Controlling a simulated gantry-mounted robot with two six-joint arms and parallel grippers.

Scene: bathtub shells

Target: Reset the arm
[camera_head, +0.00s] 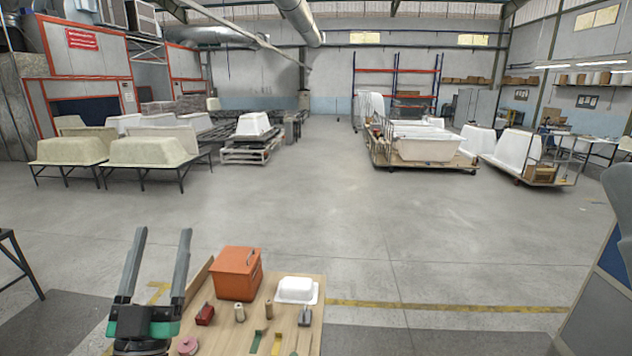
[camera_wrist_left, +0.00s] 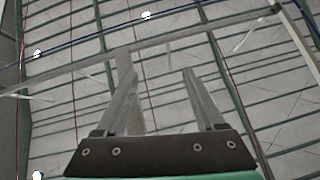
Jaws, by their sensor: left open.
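My left gripper (camera_head: 164,236) rises at the lower left of the head view, over the left edge of the wooden table (camera_head: 220,335). Its two grey fingers point up and stand apart, with nothing between them. In the left wrist view the same gripper (camera_wrist_left: 160,75) is open and empty, facing the roof beams and lamps. My right gripper does not show in the head view.
On the table are an orange box (camera_head: 238,273), a white tub-shaped piece (camera_head: 296,290), a red block (camera_head: 205,314), a pink roll (camera_head: 188,346) and several small tools. Bathtub shells (camera_head: 425,147) stand farther back. The grey floor between is clear.

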